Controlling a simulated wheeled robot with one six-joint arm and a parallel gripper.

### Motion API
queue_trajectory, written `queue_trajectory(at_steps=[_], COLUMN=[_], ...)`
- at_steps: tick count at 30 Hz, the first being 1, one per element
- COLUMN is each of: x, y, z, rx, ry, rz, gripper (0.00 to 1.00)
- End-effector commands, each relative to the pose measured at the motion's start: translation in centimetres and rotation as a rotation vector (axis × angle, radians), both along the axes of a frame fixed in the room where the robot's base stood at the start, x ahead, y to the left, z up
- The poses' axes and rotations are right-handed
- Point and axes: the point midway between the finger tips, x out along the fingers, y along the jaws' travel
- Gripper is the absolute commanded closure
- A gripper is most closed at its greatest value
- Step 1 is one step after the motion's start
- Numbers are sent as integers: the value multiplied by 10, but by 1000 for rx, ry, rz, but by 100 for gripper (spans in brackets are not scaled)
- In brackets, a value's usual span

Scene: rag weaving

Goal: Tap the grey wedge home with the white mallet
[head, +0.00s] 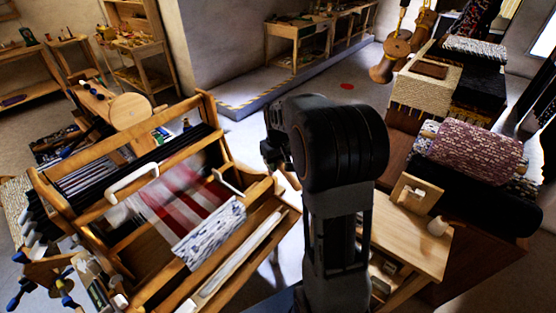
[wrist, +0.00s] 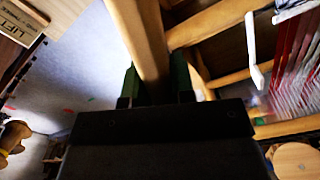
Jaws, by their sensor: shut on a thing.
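My gripper (wrist: 157,84) shows its green fingers in the wrist view, shut on either side of a pale wooden bar (wrist: 142,35). I cannot tell whether this bar is the mallet's handle; no white mallet head shows at it. In the head view my dark arm hides most of the gripper, which is beside the right side of the loom (head: 208,110). I cannot make out the grey wedge.
The loom carries red and white striped cloth (head: 185,195) and a white handle (head: 133,181). The side table (head: 400,230) and stacked rugs (head: 475,150) are at the right. A LIFT-marked wooden piece (wrist: 22,22) shows in the wrist view. Floor behind the arm is clear.

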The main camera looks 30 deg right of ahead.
Motion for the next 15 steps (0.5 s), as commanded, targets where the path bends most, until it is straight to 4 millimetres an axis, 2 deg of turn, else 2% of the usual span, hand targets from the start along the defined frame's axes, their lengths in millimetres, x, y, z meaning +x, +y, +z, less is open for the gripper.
queue_trajectory(at_steps=[1,2,4,15], x=[0,0,0,0], y=[0,0,0,0], z=[-24,-32,-22,-26], rx=[0,0,-1,0], ry=[1,1,-3,1], rz=[0,0,0,0], gripper=[100,100,100,100])
